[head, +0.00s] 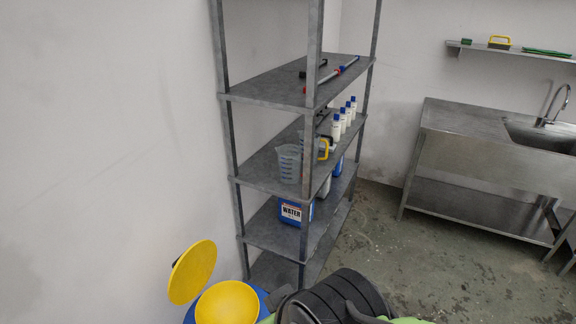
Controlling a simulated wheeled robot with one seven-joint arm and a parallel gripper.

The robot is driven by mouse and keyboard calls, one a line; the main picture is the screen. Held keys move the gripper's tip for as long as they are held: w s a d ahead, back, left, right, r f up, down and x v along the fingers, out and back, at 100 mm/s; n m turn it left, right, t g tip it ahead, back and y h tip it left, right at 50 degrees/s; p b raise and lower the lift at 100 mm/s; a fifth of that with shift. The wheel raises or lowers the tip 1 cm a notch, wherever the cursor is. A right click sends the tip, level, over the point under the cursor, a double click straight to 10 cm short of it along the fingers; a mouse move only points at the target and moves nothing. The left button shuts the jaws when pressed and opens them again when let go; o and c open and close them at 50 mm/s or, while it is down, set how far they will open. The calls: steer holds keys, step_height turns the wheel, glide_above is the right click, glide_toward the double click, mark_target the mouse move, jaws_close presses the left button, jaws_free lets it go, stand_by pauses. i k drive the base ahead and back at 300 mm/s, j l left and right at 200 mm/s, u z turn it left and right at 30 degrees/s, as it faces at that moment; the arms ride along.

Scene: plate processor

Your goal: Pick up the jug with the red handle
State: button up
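A clear measuring jug (288,166) stands upright on the middle shelf of a grey metal rack. Part of another clear jug (304,141) shows behind it. A yellow handle (323,149) shows beside them, partly behind the rack's front post; I cannot tell which vessel it belongs to. I see no red jug handle in this view. My gripper is not in view; a black ribbed part with green at the bottom edge seems to be my own arm.
The rack (268,94) has several shelves. White bottles with blue caps (336,128) stand right of the jugs; a blue WATER canister (291,213) is below. A yellow-lidded blue drum (226,303) is at bottom left. A steel sink table (470,128) stands right, with open floor between.

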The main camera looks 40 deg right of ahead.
mark_target(295, 166)
steer(key=i+l+u, duration=0.25)
steer(key=l, duration=0.3)
steer(key=l+u, duration=0.25)
steer(key=l, duration=0.35)
steer(key=i+l+u, duration=0.1)
steer(key=l+u, duration=0.2)
steer(key=l, duration=0.3)
steer(key=l+u, duration=0.25)
steer(key=l, duration=0.35)
steer(key=k+l+u, duration=0.1)
steer(key=l+u, duration=0.15)
steer(key=l, duration=0.35)
steer(key=k+l+u, duration=0.1)
steer(key=l+u, duration=0.15)
steer(key=l, duration=0.35)
steer(key=k+l+u, duration=0.15)
steer(key=l+u, duration=0.15)
steer(key=l, duration=0.3)
steer(key=k+l+u, duration=0.25)
steer(key=l, duration=0.3)
